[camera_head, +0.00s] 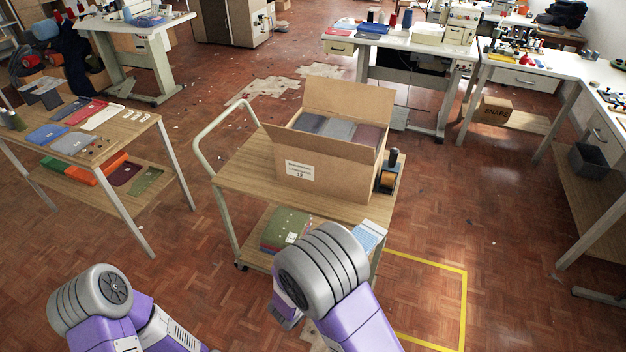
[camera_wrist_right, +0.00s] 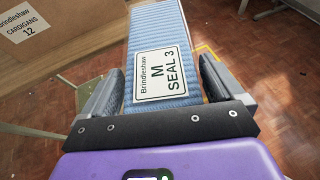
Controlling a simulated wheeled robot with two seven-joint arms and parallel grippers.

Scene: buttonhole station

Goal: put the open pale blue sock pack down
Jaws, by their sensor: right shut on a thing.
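The pale blue sock pack (camera_wrist_right: 160,40) is in my right gripper (camera_wrist_right: 158,85), between its two fingers. Its white label reads "Brindleshaw M SEAL 3". In the head view the pack (camera_head: 369,236) shows beyond my right arm, close to the cart's front right corner. I cannot tell from these views whether the pack is open. My left arm is at the lower left of the head view, but its gripper is not in view.
A wooden cart (camera_head: 240,180) carries an open cardboard box (camera_head: 325,187) of folded cardigans and a dark tape dispenser (camera_head: 388,172). Folded green and red cloth packs lie on its lower shelf. A yellow floor outline (camera_head: 464,300) is at right, empty where visible. A table (camera_head: 130,135) stands left.

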